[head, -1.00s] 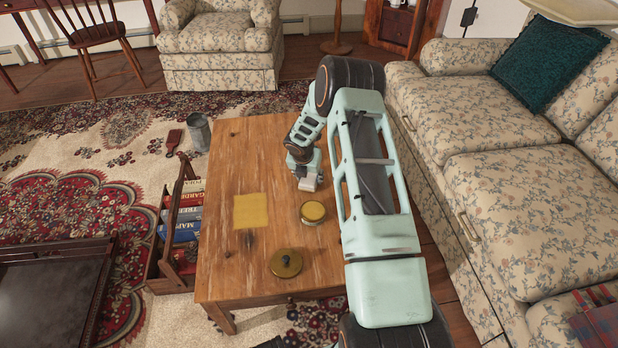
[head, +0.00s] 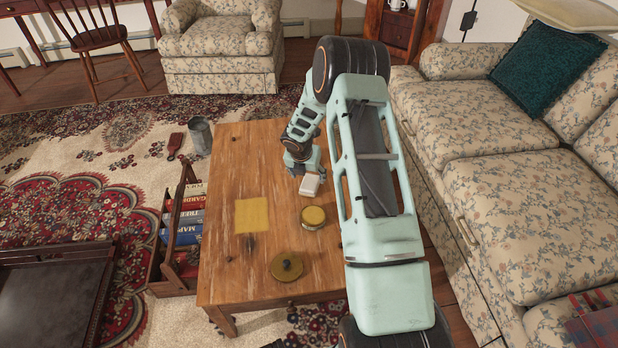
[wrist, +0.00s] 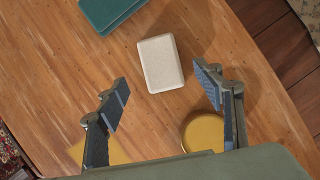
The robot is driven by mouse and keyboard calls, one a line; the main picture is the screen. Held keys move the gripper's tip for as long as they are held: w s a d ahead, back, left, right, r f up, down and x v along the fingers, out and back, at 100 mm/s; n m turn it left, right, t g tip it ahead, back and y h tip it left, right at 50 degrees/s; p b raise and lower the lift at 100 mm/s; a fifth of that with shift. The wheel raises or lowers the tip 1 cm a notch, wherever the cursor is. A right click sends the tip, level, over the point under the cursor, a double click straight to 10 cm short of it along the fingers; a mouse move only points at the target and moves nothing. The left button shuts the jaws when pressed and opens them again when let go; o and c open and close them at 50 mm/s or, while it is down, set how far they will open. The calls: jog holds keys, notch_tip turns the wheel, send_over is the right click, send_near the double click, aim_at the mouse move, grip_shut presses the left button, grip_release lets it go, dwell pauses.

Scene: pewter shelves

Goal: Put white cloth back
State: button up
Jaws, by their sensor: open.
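A small white block-like piece, which could be the folded white cloth (wrist: 160,63), lies flat on the wooden table. It also shows in the head view (head: 310,185), beside my gripper (head: 301,168). In the wrist view my gripper (wrist: 160,84) is open, with its two fingers apart and nothing between them that I can see held. The white piece lies ahead of the fingers, roughly centred between their tips. I cannot tell the height of the fingers above it.
A yellow square (head: 252,215), a round yellow-topped tin (head: 313,216) and a brass lid (head: 287,266) are on the table (head: 225,270). A teal item (wrist: 108,12) lies beyond the white piece. A book rack (head: 170,240) stands left; a sofa (head: 500,150) stands right.

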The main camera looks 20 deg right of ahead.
jog(key=p+v, duration=0.1)
jog(key=v, duration=0.5)
jog(key=shift+r, duration=0.1)
